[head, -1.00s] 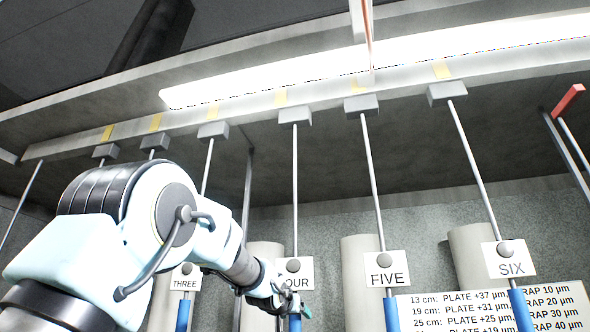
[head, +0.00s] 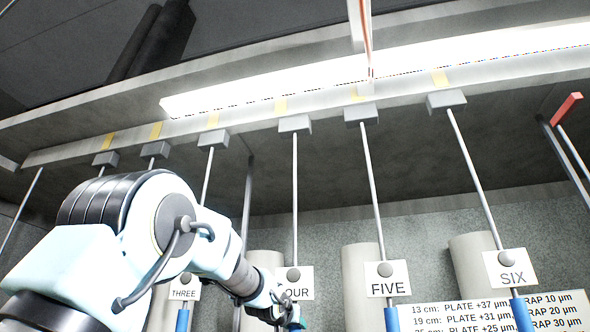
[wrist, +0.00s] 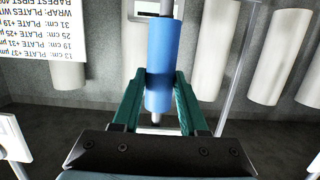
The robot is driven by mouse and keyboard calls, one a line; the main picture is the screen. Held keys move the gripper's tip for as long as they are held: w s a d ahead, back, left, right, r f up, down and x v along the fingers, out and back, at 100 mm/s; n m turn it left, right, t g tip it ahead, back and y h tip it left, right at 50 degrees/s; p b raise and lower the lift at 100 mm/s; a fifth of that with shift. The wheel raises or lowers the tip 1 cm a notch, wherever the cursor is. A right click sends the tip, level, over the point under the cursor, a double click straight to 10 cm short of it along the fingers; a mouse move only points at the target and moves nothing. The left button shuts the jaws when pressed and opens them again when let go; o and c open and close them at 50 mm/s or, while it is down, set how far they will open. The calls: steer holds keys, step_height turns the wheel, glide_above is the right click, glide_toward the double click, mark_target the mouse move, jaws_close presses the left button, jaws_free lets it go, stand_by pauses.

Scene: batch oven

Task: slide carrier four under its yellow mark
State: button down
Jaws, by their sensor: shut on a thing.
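Carrier four (head: 295,124) is a grey block on the overhead rail (head: 245,124), with a thin rod hanging straight down. Its yellow mark (head: 281,104) is on the rail, up and to the left of the block, so the block sits right of the mark. The rod's white card (head: 301,286) shows "OUR"; my wrist hides its first letter. My gripper (wrist: 160,82) is shut on the blue handle (wrist: 160,45) at the rod's lower end, a green finger on each side. In the head view my gripper (head: 293,322) is at the bottom edge, partly cut off.
Carrier three (head: 213,139) hangs to the left, its card partly beside my arm. Carrier five (head: 360,114) and carrier six (head: 446,100) hang to the right, each roughly under a yellow mark. Pale cylinders (head: 362,270) stand behind the rods. A printed sign (head: 560,305) is at lower right.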

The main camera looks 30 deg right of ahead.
steer(key=shift+w+a+p, duration=1.75)
steer(key=shift+a+p, duration=0.1)
steer(key=shift+p, duration=0.7)
stand_by(0.6)
steer(key=shift+c, duration=2)
jaws_free()
steer(key=shift+d, duration=0.1)
steer(key=shift+s, duration=0.15)
steer(key=p+v, duration=0.1)
steer(key=v, duration=0.8)
